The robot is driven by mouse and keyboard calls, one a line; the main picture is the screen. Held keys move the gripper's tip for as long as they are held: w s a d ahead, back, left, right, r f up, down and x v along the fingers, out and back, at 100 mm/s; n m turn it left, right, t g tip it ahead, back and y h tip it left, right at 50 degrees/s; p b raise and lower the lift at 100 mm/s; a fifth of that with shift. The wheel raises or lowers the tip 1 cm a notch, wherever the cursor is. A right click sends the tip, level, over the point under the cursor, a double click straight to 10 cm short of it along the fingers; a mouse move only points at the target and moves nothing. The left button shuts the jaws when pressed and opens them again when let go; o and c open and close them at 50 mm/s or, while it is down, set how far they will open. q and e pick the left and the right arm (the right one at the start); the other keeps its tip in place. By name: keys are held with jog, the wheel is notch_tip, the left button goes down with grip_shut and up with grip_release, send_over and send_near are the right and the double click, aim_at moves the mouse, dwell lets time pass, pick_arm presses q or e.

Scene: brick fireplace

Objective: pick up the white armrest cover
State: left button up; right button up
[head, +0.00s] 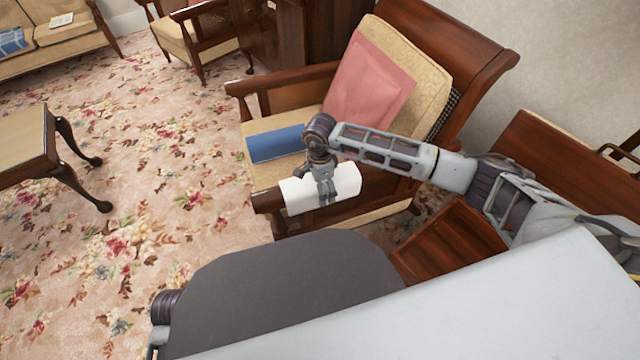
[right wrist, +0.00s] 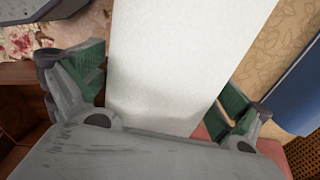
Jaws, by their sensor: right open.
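The white armrest cover (head: 347,181) lies draped over the near wooden arm of the armchair (head: 460,32). In the right wrist view the cover (right wrist: 185,45) fills the middle of the picture. My right gripper (head: 327,196) points down at the cover, in front of its middle part, and hides some of it. In the right wrist view my right gripper (right wrist: 162,84) is open, with one green-padded finger on each side of the cover. I cannot tell whether the fingers touch it. My left gripper is not in view.
A blue folded cloth (head: 276,144) lies on the chair seat, close beyond the cover. A pink cushion (head: 368,82) leans on the backrest. A wooden table (head: 25,150) stands at left. Wooden furniture (head: 455,245) is close at right. The flowered carpet (head: 150,220) is clear at left.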

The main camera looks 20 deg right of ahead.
jog(key=c, duration=0.9)
jog(key=shift+c, duration=0.2)
jog(key=shift+r, duration=0.15)
jog(key=shift+r, duration=0.55)
notch_tip(320, 180, up, 8)
jog(key=p, duration=0.2)
jog(key=shift+r+p, duration=0.2)
jog(key=shift+p, duration=0.15)
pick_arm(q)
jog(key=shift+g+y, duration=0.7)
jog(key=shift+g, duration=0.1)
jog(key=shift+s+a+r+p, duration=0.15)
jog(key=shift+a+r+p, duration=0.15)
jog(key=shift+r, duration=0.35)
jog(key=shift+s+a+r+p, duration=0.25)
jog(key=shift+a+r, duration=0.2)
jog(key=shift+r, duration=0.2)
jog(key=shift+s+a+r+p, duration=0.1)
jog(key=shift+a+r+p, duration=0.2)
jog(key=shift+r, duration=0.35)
pick_arm(e)
notch_tip(320, 180, up, 8)
jog(key=shift+r, duration=0.1)
